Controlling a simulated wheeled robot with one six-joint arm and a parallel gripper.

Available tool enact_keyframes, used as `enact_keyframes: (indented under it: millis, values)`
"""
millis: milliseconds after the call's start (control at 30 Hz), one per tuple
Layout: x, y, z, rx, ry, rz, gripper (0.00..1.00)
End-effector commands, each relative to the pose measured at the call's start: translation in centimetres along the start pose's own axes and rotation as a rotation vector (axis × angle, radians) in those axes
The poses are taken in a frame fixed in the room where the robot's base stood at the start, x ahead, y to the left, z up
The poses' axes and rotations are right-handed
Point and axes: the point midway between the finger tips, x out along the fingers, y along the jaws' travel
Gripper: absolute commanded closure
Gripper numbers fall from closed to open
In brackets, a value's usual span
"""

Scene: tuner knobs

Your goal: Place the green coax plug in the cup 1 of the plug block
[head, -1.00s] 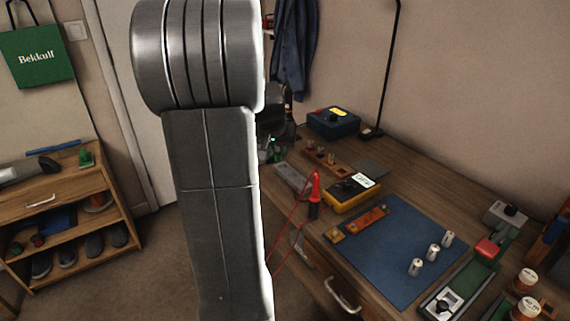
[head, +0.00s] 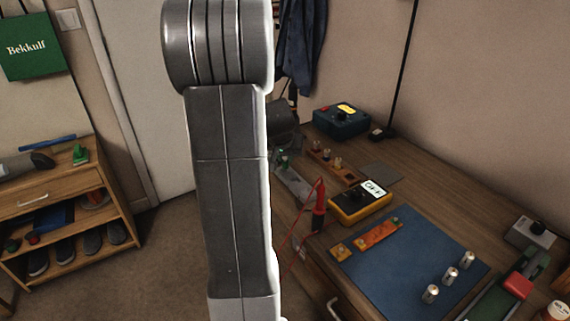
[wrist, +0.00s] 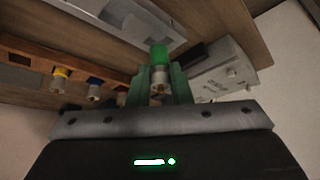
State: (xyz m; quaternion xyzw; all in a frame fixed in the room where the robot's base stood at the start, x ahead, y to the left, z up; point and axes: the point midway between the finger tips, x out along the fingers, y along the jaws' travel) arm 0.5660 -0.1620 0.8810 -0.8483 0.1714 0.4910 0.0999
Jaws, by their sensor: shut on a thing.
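My gripper (wrist: 160,88) is shut on the green coax plug (wrist: 159,55), which has a green end and a metal body between the green fingers in the wrist view. In the head view my gripper is mostly behind my own arm, at the far left end of the desk, and a small green spot shows beneath it. A brown block (head: 345,172) with several coloured plugs stands beside it. The wrist view shows this block (wrist: 30,52) at left, with yellow and blue plugs. I cannot tell whether it is the plug block, and no cup number is readable.
A grey strip (head: 296,187) lies near the gripper. A yellow meter (head: 360,203) with a red probe (head: 319,205) stands to its right. A blue mat (head: 410,268) carries an orange strip (head: 378,233) and several metal cylinders. A dark blue box (head: 341,121) stands behind.

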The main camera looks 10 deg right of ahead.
Motion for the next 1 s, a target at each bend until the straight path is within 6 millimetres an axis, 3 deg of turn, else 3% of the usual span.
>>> enact_keyframes:
  millis: [133,533,567,633,1000]
  values:
    - [2.0,0.0,1.2,0.0,-0.003,0.001,1.0]
    - [2.5,0.0,1.4,0.0,0.0,0.0,1.0]
    - [2.3,0.0,1.3,0.0,-0.001,0.0,0.76]
    - [2.3,0.0,1.3,0.0,-0.001,0.0,0.62]
    - [2.0,0.0,1.2,0.0,-0.001,0.0,0.6]
